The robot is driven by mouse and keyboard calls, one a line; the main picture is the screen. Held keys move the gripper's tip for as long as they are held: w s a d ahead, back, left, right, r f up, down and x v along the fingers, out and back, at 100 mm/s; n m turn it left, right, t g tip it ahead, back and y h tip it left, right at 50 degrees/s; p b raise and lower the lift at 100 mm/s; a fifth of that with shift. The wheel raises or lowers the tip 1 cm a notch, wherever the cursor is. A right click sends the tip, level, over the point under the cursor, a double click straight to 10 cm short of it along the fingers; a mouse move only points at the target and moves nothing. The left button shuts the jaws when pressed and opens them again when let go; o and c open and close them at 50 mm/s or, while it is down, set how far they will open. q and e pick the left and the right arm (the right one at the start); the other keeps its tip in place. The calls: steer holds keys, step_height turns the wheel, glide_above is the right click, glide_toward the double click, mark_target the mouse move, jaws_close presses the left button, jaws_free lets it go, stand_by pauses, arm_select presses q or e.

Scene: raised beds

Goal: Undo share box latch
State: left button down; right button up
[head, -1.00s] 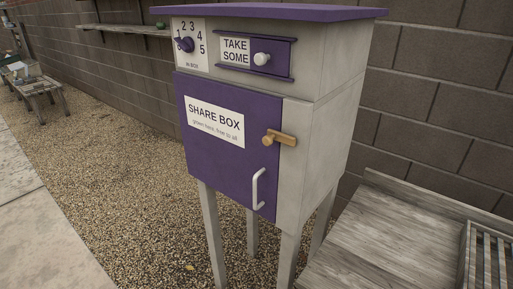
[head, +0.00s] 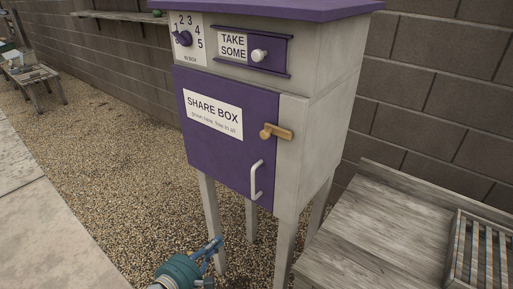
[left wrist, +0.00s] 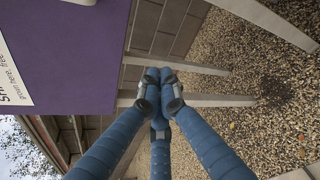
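The share box's purple door (head: 215,160) is closed flush in its grey frame. Its wooden latch (head: 280,132) lies nearly level across the door's right edge, from a round peg onto the frame. A white handle (head: 254,182) is below it. My left gripper (head: 219,241) is low in front of the box's legs, below the door and left of the latch, touching nothing visible. In the left wrist view its blue fingers (left wrist: 160,76) meet at the tips with nothing between them. The purple door (left wrist: 75,55) fills the upper left there; the latch is not in that view. My right gripper is not in view.
A grey wooden bench (head: 375,230) with a slatted tray (head: 480,250) stands right of the box. A block wall (head: 430,90) runs behind. Gravel (head: 110,170) is open at the left. The box has a number dial (head: 183,39) and a small sliding panel (head: 268,55) above the door.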

arm_select(q)
steer(key=s+d+r+n+t+h, duration=0.1)
steer(key=d+r+n+h, duration=0.1)
steer(key=r, duration=1)
steer(key=s+d+r+n+t+h, duration=0.1)
steer(key=s+d+r+n+h, duration=0.1)
steer(key=r, duration=1)
steer(key=shift+s+d+r+n+h+p, duration=0.2)
steer(key=shift+d+n+h+p, duration=0.15)
steer(key=shift+d+h, duration=0.2)
steer(key=shift+w, duration=0.1)
steer(key=p, duration=0.4)
glide_toward(274, 134)
steer(key=shift+w+d+f, duration=0.95)
steer(key=shift+w+d, duration=0.1)
steer(key=shift+w, duration=0.9)
steer(key=shift+w+f, duration=0.1)
steer(key=shift+w+a+r+m+p, duration=0.1)
steer(key=shift+a+r+m+p, duration=0.2)
steer(key=shift+m, duration=0.45)
